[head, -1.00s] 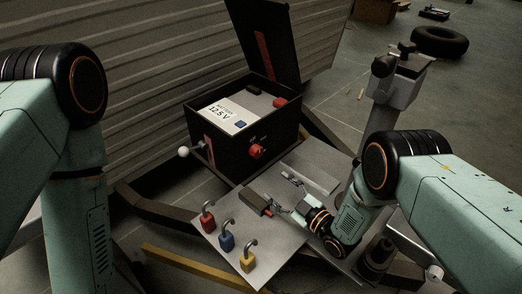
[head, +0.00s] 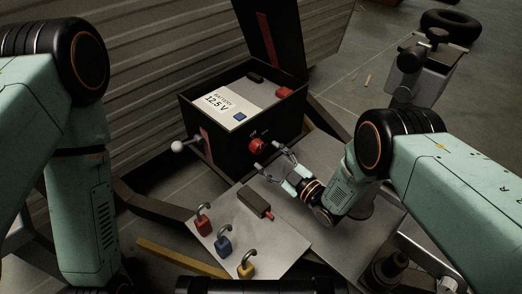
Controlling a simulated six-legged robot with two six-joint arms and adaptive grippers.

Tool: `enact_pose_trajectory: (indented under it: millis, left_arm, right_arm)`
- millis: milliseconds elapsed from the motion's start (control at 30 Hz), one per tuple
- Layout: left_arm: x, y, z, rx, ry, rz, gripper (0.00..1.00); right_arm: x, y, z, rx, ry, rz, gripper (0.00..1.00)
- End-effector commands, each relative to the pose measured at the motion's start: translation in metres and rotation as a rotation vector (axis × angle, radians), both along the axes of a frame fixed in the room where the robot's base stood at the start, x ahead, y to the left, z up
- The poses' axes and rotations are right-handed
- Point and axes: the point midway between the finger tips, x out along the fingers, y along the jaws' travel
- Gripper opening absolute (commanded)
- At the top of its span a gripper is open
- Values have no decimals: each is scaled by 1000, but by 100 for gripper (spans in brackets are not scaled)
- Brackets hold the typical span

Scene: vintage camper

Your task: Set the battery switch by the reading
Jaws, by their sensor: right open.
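The black battery box (head: 222,143) stands with its lid up, and a white label inside reads "BATTERY 12.5 V" (head: 219,101). A red rotary switch (head: 257,146) is on its front right face, with small marks above it too small to read. My right gripper (head: 268,160) is open and empty, its fingertips just in front of and below the red switch. I cannot tell whether they touch it. My left arm (head: 75,150) shows at the left, but its gripper is out of view.
Red (head: 203,226), blue (head: 224,247) and yellow (head: 245,270) padlocks lie on the grey plate (head: 285,254) in front of the box. A dark block with a red end (head: 256,205) lies behind them. A white-knobbed lever (head: 178,147) sticks out at the box's left.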

Motion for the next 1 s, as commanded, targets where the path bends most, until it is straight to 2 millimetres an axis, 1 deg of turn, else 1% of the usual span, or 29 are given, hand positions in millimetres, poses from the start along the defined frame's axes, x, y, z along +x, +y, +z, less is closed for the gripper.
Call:
enact_pose_trajectory:
  millis: [33,100,300,400,667,1000]
  left_arm:
    - [0,0,-7,0,0,0,54]
    - [0,0,-12,0,0,0,54]
    - [0,0,-19,0,0,0,54]
    - [0,0,-20,0,0,0,54]
    - [0,0,-20,0,0,0,54]
    - [0,0,-20,0,0,0,54]
  right_arm:
    - [6,6,-3,1,-3,2,63]
    - [14,14,-2,2,-2,3,63]
    - [31,27,-2,1,0,1,63]
    - [35,29,-1,1,1,0,63]
    - [38,29,0,0,1,-1,63]
    - [38,29,-1,0,1,-1,34]
